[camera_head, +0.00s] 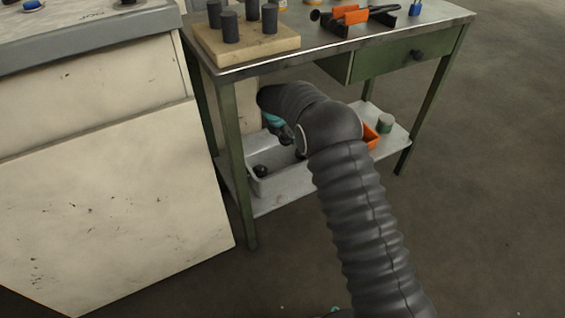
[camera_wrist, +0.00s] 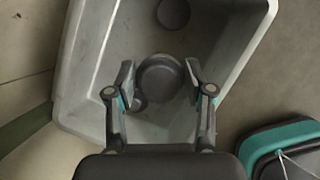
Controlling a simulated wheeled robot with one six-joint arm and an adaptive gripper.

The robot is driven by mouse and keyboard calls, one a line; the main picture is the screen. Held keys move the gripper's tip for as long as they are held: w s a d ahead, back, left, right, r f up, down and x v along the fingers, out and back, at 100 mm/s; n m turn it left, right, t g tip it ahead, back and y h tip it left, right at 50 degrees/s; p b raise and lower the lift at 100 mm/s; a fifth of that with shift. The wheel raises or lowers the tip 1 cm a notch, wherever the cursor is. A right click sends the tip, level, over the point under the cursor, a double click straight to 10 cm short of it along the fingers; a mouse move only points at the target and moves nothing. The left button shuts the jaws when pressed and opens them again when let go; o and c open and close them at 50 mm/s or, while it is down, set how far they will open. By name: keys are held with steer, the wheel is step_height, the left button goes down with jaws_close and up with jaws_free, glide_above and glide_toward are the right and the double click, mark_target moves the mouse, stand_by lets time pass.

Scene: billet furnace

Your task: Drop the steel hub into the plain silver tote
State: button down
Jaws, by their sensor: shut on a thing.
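The silver tote (camera_head: 262,186) stands on the lower shelf of the green-legged table; its open inside and pale rim (camera_wrist: 262,22) fill much of the wrist view. My gripper (camera_wrist: 158,78) is over the tote's inside, its fingers closed on the two sides of a dark grey round piece, the steel hub (camera_wrist: 160,76). How far the hub is above the tote floor I cannot tell. Another dark round piece (camera_wrist: 173,12) lies in the tote, and a dark one shows in the head view (camera_head: 260,171). In the head view my arm hides the fingers and the hub.
The tabletop (camera_head: 345,45) is close above my arm. It bears a wooden block (camera_head: 250,45) with dark cylinders and an orange holder (camera_head: 350,17). An orange bin (camera_head: 370,137) and a green can (camera_head: 385,123) are on the shelf's right. A beige cabinet (camera_head: 100,180) stands left.

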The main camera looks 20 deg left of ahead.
steer(key=shift+f+b, duration=1)
steer(key=shift+f, duration=0.7)
steer(key=shift+c, duration=1.7)
jaws_free()
steer(key=v, duration=0.7)
steer(key=shift+s+r, duration=0.15)
steer(key=shift+r, duration=0.05)
